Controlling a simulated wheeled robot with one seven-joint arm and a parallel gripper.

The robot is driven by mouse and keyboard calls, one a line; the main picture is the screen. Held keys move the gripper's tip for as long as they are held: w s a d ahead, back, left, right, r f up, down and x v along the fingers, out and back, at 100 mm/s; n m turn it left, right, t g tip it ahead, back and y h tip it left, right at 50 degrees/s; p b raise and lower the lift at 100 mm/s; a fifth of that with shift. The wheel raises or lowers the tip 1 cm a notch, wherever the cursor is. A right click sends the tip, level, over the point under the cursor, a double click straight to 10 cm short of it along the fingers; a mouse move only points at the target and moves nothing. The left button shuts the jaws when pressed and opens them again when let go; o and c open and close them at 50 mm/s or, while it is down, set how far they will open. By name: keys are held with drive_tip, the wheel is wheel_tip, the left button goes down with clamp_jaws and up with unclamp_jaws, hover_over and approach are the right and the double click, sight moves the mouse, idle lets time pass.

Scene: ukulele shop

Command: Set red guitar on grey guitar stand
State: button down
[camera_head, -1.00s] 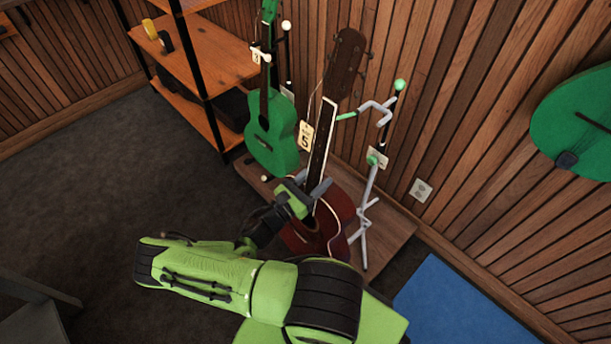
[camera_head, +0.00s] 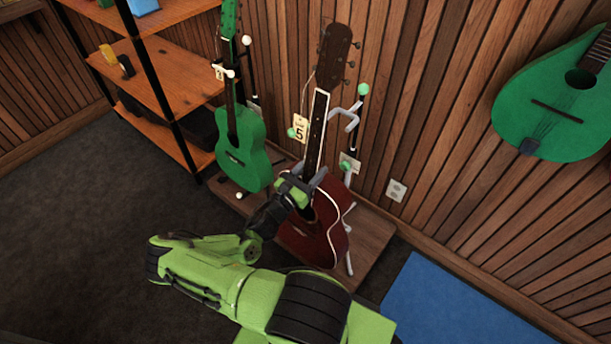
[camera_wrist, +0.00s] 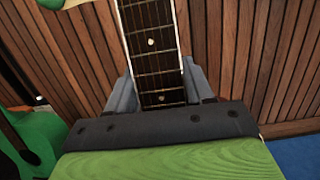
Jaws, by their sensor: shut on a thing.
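The red guitar (camera_head: 325,228) is upright, its dark neck and headstock pointing up, with a tag marked 5 hanging by the neck. My gripper (camera_head: 303,187) is shut on its neck just above the body; the fretboard (camera_wrist: 155,60) passes between the fingers in the wrist view. The grey guitar stand (camera_head: 350,125), with green-tipped ends, is right behind the guitar. Its upper fork shows right of the neck, and the guitar body hides most of its lower part. I cannot tell whether the guitar touches the stand.
A green guitar (camera_head: 241,145) hangs on another stand to the left, close to my gripper. A wooden platform (camera_head: 372,238) lies under the stands. A wooden shelf (camera_head: 160,70) stands further left. A green instrument (camera_head: 550,100) hangs on the right wall. A blue mat (camera_head: 440,305) lies at the lower right.

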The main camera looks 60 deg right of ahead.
drive_tip(key=shift+f+b+x, duration=0.1)
drive_tip(key=shift+b+x, duration=0.1)
drive_tip(key=shift+x, duration=0.85)
drive_tip(key=shift+f+b+x, duration=0.15)
drive_tip(key=shift+x, duration=0.9)
drive_tip(key=shift+d, duration=0.1)
drive_tip(key=w+f+x, duration=0.1)
drive_tip(key=x, duration=0.5)
drive_tip(key=shift+s+d+b, duration=0.3)
drive_tip(key=shift+s, duration=0.25)
drive_tip(key=shift+f, duration=0.2)
drive_tip(key=shift+d+f+b, duration=0.2)
drive_tip(key=shift+f+b, duration=0.25)
drive_tip(key=shift+f, duration=2.2)
